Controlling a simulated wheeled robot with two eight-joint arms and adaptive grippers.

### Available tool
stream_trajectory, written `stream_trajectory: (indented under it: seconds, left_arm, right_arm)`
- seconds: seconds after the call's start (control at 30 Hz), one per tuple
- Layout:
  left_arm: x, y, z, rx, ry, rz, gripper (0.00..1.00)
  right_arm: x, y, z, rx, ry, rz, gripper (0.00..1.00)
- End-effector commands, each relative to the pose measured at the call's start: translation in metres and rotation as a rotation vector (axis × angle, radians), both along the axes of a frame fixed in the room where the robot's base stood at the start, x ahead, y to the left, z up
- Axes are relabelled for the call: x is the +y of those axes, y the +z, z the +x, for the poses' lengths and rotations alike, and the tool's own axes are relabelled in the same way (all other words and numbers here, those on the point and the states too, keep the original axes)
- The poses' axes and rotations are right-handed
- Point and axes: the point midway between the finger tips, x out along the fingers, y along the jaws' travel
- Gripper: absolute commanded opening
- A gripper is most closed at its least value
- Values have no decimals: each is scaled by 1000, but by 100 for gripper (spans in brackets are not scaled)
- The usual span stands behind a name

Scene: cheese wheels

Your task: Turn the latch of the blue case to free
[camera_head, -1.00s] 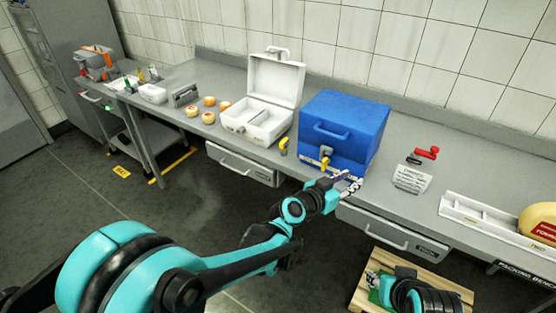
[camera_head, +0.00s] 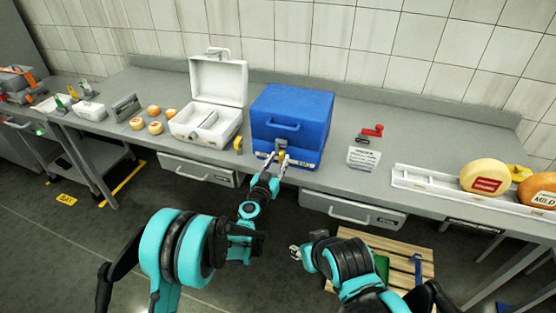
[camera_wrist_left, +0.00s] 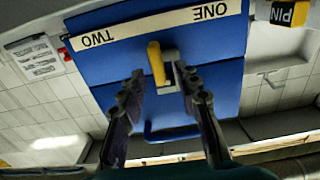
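The blue case (camera_head: 290,112) stands shut on the bench, handle on its front. Its yellow latch lever (camera_wrist_left: 156,63) sits on a grey mount (camera_wrist_left: 171,72) low on the front. A pale strip (camera_wrist_left: 150,30) marked ONE and TWO runs beside it, upside down in the left wrist view. My left gripper (camera_head: 274,158) is open at the case front; in the left wrist view its fingers (camera_wrist_left: 160,93) flank the latch with gaps, and I see no clear contact. My right gripper (camera_head: 296,252) hangs low in front of the bench; its finger opening is too small to judge.
An open white case (camera_head: 205,122) stands left of the blue case, with a small yellow piece (camera_head: 238,145) between them. A red-handled item (camera_head: 372,131) and a card (camera_head: 364,158) are to the right. Cheese wheels (camera_head: 485,175) lie farther right. A wooden pallet (camera_head: 400,262) is below.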

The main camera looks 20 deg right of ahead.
Motion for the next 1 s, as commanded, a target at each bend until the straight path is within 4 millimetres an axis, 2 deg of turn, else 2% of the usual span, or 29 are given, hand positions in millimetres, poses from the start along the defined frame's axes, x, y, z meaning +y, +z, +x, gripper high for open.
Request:
stream_trajectory:
  seconds: [0.17,0.43,0.5,0.57,1.0]
  left_arm:
    - [-8,0,11,0,-1,0,33]
    - [-9,1,13,0,-1,0,33]
    - [-9,1,13,0,-1,0,14]
    - [-9,1,13,0,-1,0,0]
    - [-8,0,13,22,-1,-32,0]
  right_arm:
    - [0,-3,0,0,0,0,40]
    - [0,-3,0,0,0,0,40]
    - [0,-3,0,0,0,0,40]
    - [0,-3,0,0,0,0,40]
    - [0,-5,0,0,0,0,40]
